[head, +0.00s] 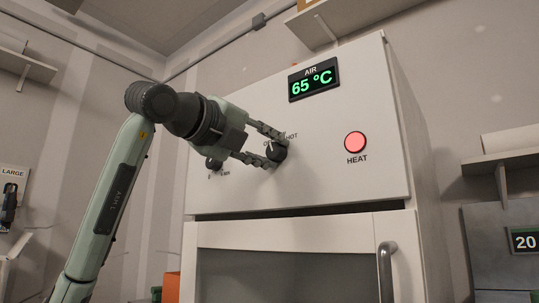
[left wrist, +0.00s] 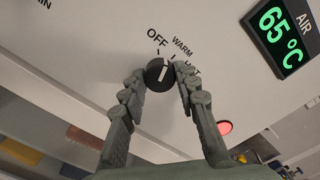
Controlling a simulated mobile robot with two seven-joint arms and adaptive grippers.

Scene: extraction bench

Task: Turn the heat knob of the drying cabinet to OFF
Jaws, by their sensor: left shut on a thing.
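The drying cabinet (head: 230,260) is white and stands in the middle of the head view. Its black heat knob (head: 277,151) is on the upper panel and also shows in the left wrist view (left wrist: 158,74), with OFF, WARM and HOT printed around it. My left gripper (head: 276,146) is shut on the knob, one finger on each side, as the left wrist view (left wrist: 160,78) also shows. The knob's white line points upward, roughly between OFF and WARM; its exact setting is hard to tell. HOT is partly hidden by a finger. My right gripper is out of view.
A lit red HEAT lamp (head: 355,142) is right of the knob. A display (head: 314,79) above reads AIR 65 °C. Another dark knob (head: 214,164) sits to the left, partly behind my gripper. The cabinet door handle (head: 386,270) sticks out below.

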